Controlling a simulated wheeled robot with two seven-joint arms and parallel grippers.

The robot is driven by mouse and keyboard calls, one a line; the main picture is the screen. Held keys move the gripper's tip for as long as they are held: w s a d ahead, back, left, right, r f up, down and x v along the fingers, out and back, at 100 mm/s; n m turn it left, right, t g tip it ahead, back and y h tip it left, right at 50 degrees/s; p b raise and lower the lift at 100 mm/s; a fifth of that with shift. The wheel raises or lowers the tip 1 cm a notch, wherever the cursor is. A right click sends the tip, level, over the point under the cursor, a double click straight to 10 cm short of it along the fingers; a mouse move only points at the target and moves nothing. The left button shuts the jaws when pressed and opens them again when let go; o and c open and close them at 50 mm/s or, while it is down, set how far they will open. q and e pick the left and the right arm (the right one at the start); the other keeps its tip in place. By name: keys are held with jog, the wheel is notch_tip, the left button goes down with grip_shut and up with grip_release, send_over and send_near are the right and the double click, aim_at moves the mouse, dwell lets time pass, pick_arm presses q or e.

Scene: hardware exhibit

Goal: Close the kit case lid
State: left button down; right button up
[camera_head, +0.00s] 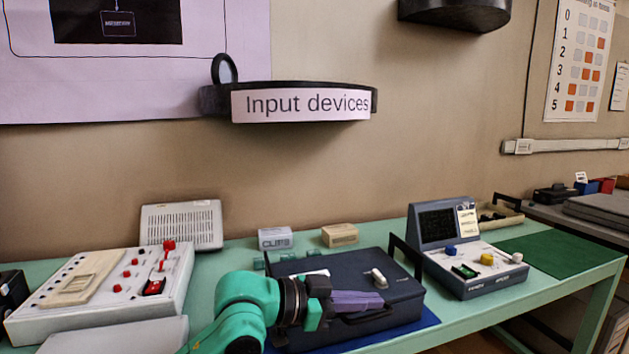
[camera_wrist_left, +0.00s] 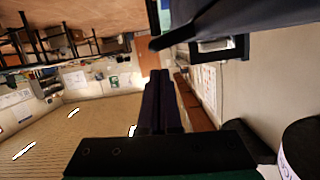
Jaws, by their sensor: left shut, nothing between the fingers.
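The kit case (camera_head: 407,287) is a dark blue box on a blue mat on the green table in the head view. Its top looks flat, with a white label (camera_head: 313,274) and a pale knob (camera_head: 378,277); a handle is at the front. A black bar stands up at its back right. I cannot tell whether the lid is fully down. My left gripper (camera_head: 380,299), green arm and purple fingers, is shut and empty, in front of or over the case's front part, hiding some of it. Its fingers also show in the left wrist view (camera_wrist_left: 158,78). Contact with the case is unclear.
A white device with red knobs (camera_head: 140,277) stands left of the case, and a grey console with a screen (camera_head: 438,225) stands right. Two small boxes (camera_head: 340,235) sit behind the case. A green mat (camera_head: 560,258) at the right is clear. A round "Input devices" sign (camera_head: 305,105) is on the wall above.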

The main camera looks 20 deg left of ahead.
pick_arm(q)
jog(key=shift+s+d+f+b, duration=0.1)
jog(key=shift+f+b, duration=0.3)
jog(key=shift+f, duration=0.75)
pick_arm(e)
jog(key=shift+w+a+r, duration=0.1)
jog(key=shift+w+a, duration=0.05)
jog(key=shift+w, duration=0.65)
jog(key=shift+r, duration=0.1)
